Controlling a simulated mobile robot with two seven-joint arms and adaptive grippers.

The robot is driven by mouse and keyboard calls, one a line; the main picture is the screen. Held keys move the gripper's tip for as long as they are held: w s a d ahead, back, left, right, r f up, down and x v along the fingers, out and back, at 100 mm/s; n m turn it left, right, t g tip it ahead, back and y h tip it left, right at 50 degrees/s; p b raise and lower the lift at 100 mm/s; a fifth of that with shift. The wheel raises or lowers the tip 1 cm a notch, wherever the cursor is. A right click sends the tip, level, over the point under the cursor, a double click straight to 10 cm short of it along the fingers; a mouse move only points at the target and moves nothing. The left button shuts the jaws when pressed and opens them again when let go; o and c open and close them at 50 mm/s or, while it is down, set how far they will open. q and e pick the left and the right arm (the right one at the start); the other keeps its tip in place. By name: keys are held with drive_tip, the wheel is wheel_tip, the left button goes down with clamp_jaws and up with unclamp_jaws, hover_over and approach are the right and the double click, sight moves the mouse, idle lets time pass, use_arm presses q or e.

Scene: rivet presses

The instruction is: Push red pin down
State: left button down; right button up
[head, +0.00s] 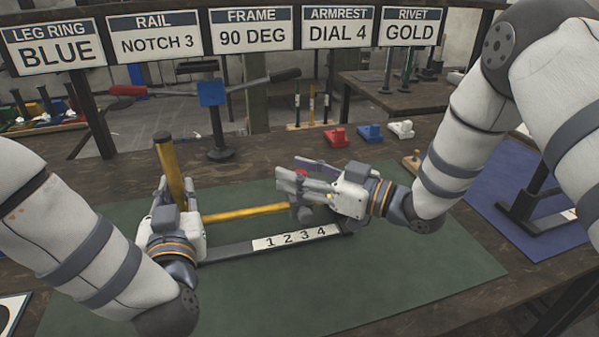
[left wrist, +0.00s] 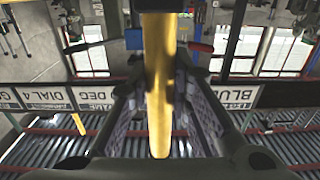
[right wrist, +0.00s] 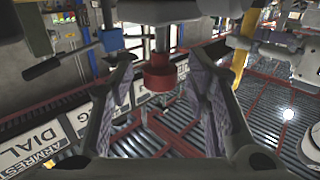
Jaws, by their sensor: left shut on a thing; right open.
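The red pin (right wrist: 160,78) shows in the right wrist view as a short red cylinder with a narrower dark tip, between the spread fingers of my right gripper (right wrist: 165,95). In the head view only a small red patch (head: 301,173) shows at the right gripper (head: 290,180), which hides the rest. That gripper is open; I cannot tell whether a finger touches the pin. My left gripper (head: 172,195) is shut on an upright gold post (head: 168,160), which also runs between its fingers in the left wrist view (left wrist: 158,90).
A gold bar (head: 245,212) and a black rail with a 1 2 3 4 strip (head: 297,238) lie on the green mat (head: 400,275). A blue-headed stand (head: 212,93) with handles is behind. Red (head: 336,137), blue (head: 369,133) and white (head: 400,130) blocks stand behind the right gripper.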

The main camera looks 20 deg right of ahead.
use_arm(q)
drive_tip(key=shift+r, duration=0.1)
use_arm(e)
clamp_jaws()
drive_tip(key=shift+f, duration=1.05)
unclamp_jaws()
drive_tip(key=shift+d, duration=0.1)
drive_tip(key=v, duration=1.2)
